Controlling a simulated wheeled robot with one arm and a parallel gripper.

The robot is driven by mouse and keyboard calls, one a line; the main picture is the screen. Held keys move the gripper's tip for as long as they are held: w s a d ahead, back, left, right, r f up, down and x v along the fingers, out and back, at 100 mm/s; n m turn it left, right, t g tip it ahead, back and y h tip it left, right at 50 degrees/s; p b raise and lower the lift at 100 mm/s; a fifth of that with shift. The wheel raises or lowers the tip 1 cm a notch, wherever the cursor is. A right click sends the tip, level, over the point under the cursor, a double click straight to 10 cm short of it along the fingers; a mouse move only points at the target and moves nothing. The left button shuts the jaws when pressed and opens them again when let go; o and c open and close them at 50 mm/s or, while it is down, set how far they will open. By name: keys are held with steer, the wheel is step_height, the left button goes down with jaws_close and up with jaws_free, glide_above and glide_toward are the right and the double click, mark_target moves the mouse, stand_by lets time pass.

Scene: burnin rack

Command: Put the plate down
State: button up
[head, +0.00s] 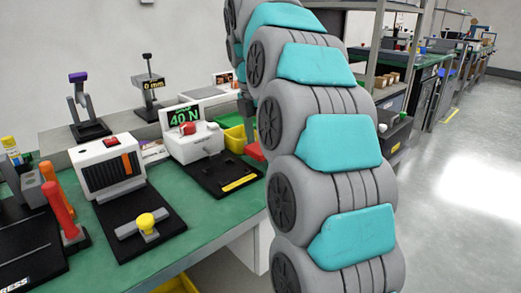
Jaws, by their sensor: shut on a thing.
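My gripper (247,108) shows only as a dark piece at the far end of my arm, over the right part of the green bench. My own arm links hide most of it. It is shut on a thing. A small red piece (255,152) shows just below it, at the edge of my arm. It may be part of the plate, but its shape is hidden. I cannot tell whether it touches the bench.
A yellow bin (236,138) stands behind. Shelving (395,75) is at right, with open floor (460,190).

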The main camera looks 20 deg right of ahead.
steer(key=shift+f, duration=1.15)
steer(key=shift+f, duration=0.1)
steer(key=o, duration=1.4)
